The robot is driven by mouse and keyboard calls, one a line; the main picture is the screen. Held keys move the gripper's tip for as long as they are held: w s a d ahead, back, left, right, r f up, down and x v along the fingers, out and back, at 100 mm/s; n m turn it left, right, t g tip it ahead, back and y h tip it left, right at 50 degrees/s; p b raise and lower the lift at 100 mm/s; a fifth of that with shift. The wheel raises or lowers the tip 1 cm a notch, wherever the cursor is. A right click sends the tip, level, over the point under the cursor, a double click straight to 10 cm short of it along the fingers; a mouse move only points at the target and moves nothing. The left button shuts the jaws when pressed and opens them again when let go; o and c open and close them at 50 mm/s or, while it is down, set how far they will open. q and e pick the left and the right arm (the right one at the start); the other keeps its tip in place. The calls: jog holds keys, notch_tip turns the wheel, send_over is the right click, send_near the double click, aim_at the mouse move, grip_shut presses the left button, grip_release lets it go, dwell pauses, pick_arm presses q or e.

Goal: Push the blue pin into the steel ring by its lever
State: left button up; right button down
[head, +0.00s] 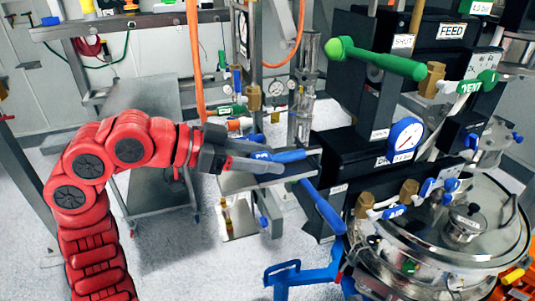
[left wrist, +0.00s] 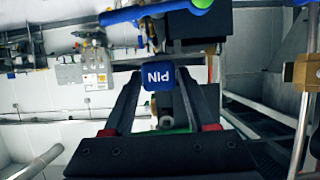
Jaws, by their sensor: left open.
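My left gripper (head: 283,160) reaches in from the left in the head view, at the blue PIN lever (head: 290,156). In the left wrist view, the blue block marked PIN (left wrist: 158,77) shows upside down between the two dark fingers, with the fingers apart on either side. The gripper is open; I cannot tell whether a finger touches the block. The blue pin's shaft and the steel ring cannot be made out clearly behind the gripper and lever. My right gripper is not in view.
A long blue handle (head: 322,207) slopes down just right of the gripper. Black machine housings and a blue-rimmed gauge (head: 405,138) stand to the right, under a green lever (head: 378,58). A steel vessel (head: 440,245) fills the lower right. An orange hose (head: 194,60) hangs behind my arm.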

pick_arm(q)
grip_shut()
dwell(0.5)
